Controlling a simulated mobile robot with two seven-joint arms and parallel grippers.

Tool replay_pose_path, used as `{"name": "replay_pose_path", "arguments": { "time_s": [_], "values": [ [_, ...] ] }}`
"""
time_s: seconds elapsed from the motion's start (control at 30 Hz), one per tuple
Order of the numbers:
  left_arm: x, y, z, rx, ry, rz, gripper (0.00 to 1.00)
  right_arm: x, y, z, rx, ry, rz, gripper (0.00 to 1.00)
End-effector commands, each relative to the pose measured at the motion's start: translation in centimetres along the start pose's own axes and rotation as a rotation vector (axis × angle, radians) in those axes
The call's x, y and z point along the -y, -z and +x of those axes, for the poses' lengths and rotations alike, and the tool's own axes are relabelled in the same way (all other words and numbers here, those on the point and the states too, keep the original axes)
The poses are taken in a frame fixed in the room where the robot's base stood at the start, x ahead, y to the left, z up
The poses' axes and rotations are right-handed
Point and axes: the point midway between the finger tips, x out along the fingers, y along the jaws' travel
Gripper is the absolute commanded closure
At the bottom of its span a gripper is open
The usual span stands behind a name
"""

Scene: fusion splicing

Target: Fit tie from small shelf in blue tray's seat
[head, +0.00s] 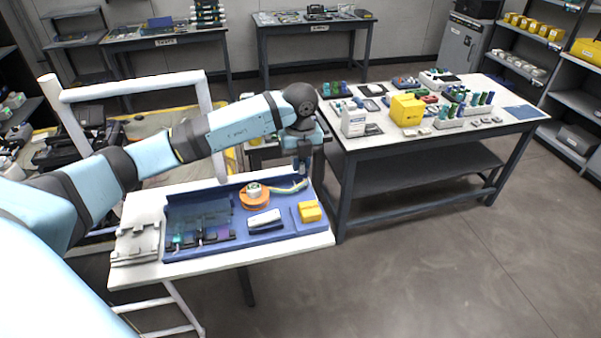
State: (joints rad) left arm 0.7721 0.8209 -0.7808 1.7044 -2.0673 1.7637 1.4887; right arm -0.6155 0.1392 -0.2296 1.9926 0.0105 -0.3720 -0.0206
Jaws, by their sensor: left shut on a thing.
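The blue tray (284,219) lies on a small white-topped table below my left arm. My left gripper (303,170) points down over the tray's far right corner, by the end of a coloured cable bundle (288,187). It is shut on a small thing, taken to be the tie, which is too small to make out. I cannot tell whether that thing touches the tray. The tie's seat cannot be picked out. The small shelf cannot be identified with certainty. My right gripper is not in view.
The tray also holds an orange spool (254,196), a white device (263,220) and a yellow block (310,211). A grey fixture (137,243) lies left of it. A larger workbench (450,146) with a yellow box (407,109) stands at the right. Open floor lies in front of it.

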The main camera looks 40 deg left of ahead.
Motion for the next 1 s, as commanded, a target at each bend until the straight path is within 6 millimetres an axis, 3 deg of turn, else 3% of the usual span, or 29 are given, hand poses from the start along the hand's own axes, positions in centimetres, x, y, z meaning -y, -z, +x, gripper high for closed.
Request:
{"name": "replay_pose_path", "arguments": {
  "time_s": [0.17,0.43,0.8,0.83,0.9,0.93,1.0],
  "values": [
    [0.0,0.0,1.1,-0.001,0.0,0.001,1.0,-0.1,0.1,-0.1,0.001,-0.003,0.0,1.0],
    [0.0,0.1,4.8,-0.002,-0.001,0.001,1.0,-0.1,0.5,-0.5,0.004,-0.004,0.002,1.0],
    [0.0,0.0,5.4,0.0,0.001,0.002,1.0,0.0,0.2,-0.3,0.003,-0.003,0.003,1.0],
    [0.1,0.0,5.3,0.0,0.001,0.002,0.82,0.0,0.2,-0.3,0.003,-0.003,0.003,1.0],
    [0.0,0.0,5.2,0.0,0.001,0.002,0.66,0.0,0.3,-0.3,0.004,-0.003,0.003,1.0],
    [0.0,0.0,5.2,0.0,0.001,0.002,0.59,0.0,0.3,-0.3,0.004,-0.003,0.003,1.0],
    [0.0,0.0,5.2,0.0,0.001,0.002,0.58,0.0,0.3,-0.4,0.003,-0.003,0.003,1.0]
  ]
}}
